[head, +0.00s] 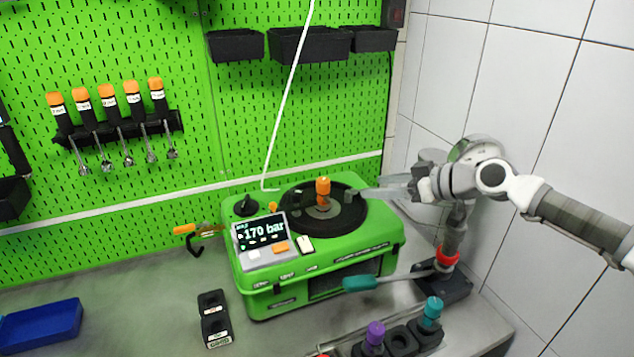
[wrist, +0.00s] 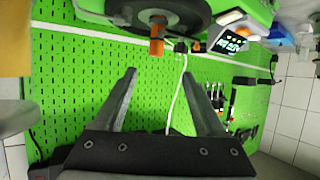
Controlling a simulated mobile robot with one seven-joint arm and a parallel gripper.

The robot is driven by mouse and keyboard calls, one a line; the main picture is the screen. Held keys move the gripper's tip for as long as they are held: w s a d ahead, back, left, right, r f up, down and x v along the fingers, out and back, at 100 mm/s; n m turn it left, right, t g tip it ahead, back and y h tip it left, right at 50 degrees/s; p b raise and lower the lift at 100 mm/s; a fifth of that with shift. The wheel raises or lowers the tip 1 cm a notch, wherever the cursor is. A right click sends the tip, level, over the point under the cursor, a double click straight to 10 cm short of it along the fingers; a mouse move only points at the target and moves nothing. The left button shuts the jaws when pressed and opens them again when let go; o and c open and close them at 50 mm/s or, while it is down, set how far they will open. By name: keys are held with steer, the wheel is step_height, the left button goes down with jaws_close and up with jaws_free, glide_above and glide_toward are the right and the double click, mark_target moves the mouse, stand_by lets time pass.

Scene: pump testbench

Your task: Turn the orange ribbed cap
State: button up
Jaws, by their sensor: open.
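The orange ribbed cap (head: 323,187) stands upright at the middle of the black round plate (head: 345,221) on top of the green pump testbench (head: 360,244). In the wrist view the cap (wrist: 157,34) appears at the top centre, beyond the fingertips and roughly in line with the gap between them. My gripper (head: 358,194) reaches in from the right over the plate, with its tips short of the cap. It also shows in the wrist view (wrist: 158,74), with its fingers apart and nothing between them.
The testbench display (head: 264,231) reads 170 bar. A white line (head: 287,95) rises behind the plate. A teal-handled tool (head: 362,283) lies in front. Purple (head: 375,334) and teal (head: 431,313) capped parts stand front right.

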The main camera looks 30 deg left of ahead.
mark_target(329, 182)
steer(key=shift+y, duration=0.3)
steer(key=p+x, duration=0.1)
steer(key=x, duration=0.4)
steer(key=p+x, duration=0.1)
steer(key=x, duration=0.5)
steer(key=w+p+x, duration=0.1)
steer(key=x, duration=0.5)
steer(key=shift+r, duration=0.3)
steer(key=shift+c, duration=0.4)
jaws_close()
